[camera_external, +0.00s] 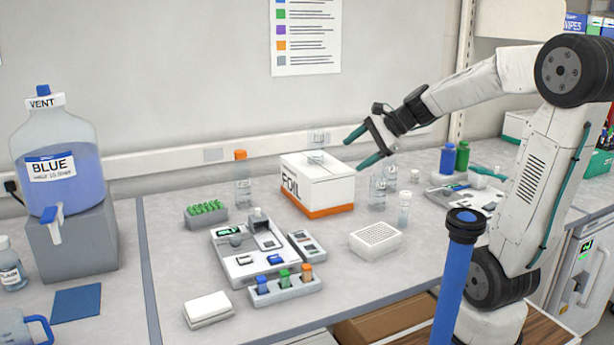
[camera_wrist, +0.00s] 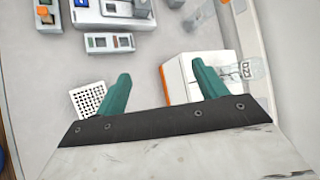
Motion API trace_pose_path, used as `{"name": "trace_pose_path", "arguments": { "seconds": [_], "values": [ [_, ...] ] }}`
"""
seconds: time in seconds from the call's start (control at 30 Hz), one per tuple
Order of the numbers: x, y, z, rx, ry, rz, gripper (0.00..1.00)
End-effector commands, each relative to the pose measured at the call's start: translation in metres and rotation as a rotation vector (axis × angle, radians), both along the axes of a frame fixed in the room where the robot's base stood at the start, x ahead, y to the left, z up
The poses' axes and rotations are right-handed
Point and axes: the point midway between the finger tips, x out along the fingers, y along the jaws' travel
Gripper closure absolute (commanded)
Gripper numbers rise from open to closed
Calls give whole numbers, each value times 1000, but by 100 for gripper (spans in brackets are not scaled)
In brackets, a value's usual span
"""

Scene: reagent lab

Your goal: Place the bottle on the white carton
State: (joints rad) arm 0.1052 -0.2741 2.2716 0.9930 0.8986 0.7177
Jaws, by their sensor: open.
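The white carton (camera_external: 332,190) marked FOIL has an orange lower band and stands mid-bench; it also shows in the wrist view (camera_wrist: 183,72), partly behind one finger. A small clear item (camera_external: 316,156) appears at the far part of its top. A clear vessel with dark markings (camera_wrist: 248,70) shows beside the carton's image in the wrist view; I cannot tell whether it stands on or behind it. A clear bottle with an orange cap (camera_external: 242,180) stands left of the carton. My gripper (camera_external: 361,147) is open and empty, above and right of the carton.
Clear bottles (camera_external: 378,192) stand right of the carton. A white perforated rack (camera_external: 375,240), an analyzer (camera_external: 245,262) and a colored-vial rack (camera_external: 285,290) lie in front. A green tube rack (camera_external: 206,213) is to the left. Bare bench shows between the carton and analyzer.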

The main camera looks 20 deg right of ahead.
Motion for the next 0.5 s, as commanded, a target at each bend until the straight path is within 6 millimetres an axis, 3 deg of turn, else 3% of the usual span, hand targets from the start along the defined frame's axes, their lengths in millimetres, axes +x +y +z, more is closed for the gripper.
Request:
{"name": "trace_pose_path", "arguments": {
  "seconds": [0.03,0.1,0.2,0.33,0.5],
  "values": [
    [-41,2,-6,-147,-53,165,29],
    [-93,-5,-22,-352,-107,401,29],
    [-154,-27,-44,-610,-152,711,29],
    [-207,-61,-63,-849,-158,1013,29],
    [-236,-88,-72,-995,-136,1207,29]
  ]
}}
